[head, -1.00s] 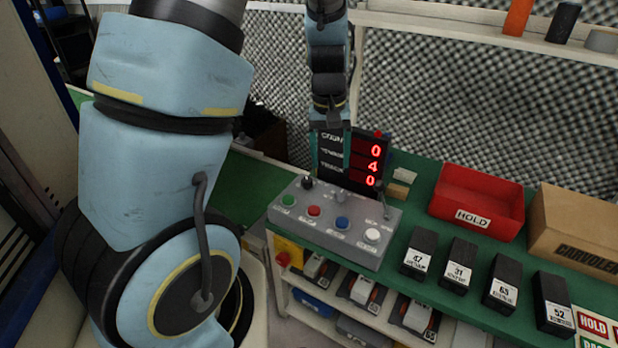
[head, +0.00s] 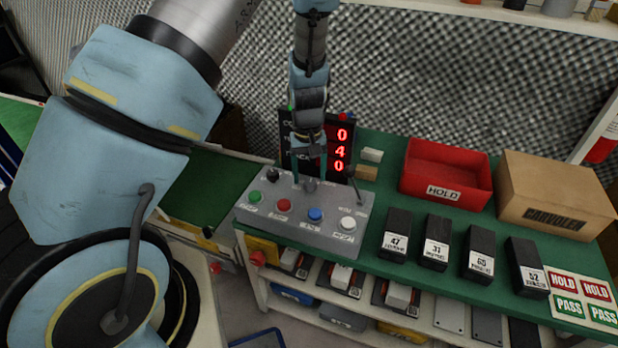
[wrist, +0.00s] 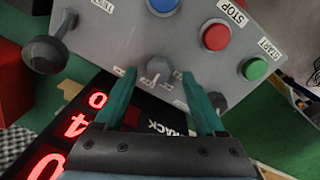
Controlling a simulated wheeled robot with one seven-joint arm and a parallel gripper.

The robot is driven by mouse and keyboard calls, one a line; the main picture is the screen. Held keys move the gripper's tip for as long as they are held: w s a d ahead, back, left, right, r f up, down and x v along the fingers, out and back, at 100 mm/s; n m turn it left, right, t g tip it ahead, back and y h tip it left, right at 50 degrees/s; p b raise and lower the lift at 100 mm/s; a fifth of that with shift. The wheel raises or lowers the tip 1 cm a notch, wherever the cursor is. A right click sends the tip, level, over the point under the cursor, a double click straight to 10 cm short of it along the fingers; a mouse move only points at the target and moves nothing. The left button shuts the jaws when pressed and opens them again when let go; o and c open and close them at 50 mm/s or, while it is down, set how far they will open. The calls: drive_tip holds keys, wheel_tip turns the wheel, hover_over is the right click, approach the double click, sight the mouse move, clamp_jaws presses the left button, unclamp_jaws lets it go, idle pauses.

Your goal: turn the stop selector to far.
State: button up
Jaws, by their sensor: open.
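The grey control box (head: 300,218) stands on the green bench. A small grey selector knob (head: 310,185) sits at the middle of its back row. It also shows in the wrist view (wrist: 158,68), with small printed labels beside it that I cannot read. My gripper (head: 310,174) is open and points down at this knob. In the wrist view my gripper's teal fingers (wrist: 159,76) stand on either side of the knob, with gaps showing. I cannot tell whether either finger touches it. The knob's pointer direction is unclear.
A black knob (head: 272,174) and a lever (head: 358,190) flank the selector. Green (head: 255,197), red (head: 284,205), blue (head: 315,214) and white (head: 347,224) buttons line the front. A display (head: 338,150) stands behind; a red HOLD tray (head: 447,172) is right.

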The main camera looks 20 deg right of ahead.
drive_tip(key=shift+f, duration=1.05)
clamp_jaws()
